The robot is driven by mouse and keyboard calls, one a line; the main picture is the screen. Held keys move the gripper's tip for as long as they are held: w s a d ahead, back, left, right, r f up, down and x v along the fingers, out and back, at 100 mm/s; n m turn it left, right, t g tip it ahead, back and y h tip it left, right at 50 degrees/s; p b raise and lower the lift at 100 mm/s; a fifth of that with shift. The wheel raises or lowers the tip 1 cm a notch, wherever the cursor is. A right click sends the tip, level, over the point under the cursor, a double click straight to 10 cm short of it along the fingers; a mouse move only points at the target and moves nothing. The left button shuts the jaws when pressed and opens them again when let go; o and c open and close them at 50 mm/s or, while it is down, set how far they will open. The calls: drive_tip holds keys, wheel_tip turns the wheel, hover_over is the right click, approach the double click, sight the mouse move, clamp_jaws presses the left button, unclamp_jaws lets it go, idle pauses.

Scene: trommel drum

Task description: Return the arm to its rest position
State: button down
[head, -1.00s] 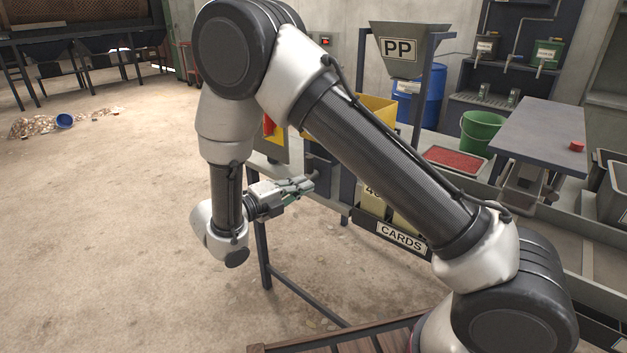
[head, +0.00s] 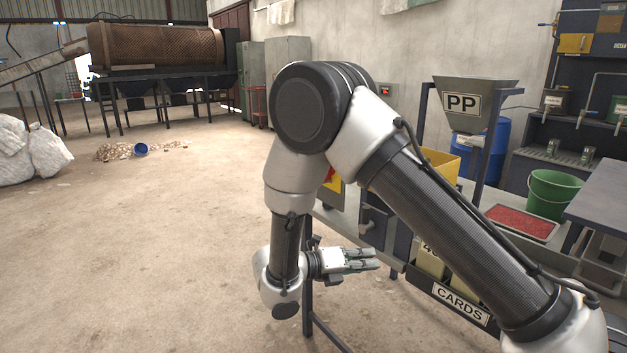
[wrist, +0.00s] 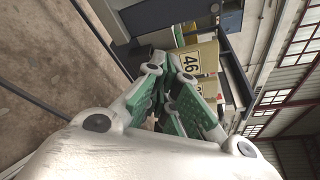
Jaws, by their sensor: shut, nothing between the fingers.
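My arm is folded in a bent shape across the right half of the head view. My gripper (head: 372,259) points to the right at the lower end of the forearm, in front of the bench and left of the card holder. Its fingers are together and nothing is held between them. In the wrist view the green-padded fingers of my gripper (wrist: 178,112) show close together, with a card marked 46 (wrist: 193,62) beyond them.
The bench carries a PP hopper (head: 463,103), a red tray (head: 520,222) and a green bucket (head: 551,194). A holder labelled CARDS (head: 461,304) hangs on its front. Open floor lies to the left, with white sacks (head: 35,150) and the trommel drum (head: 155,46) far back.

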drive_tip(key=s+d+r+m+y, duration=1.5)
drive_tip(key=s+d+r+m, duration=0.6)
drive_tip(key=m, duration=1.2)
drive_tip(key=shift+s+d+r+g, duration=0.3)
drive_tip(key=shift+s+r+g, duration=0.1)
drive_tip(key=shift+s+r, duration=0.1)
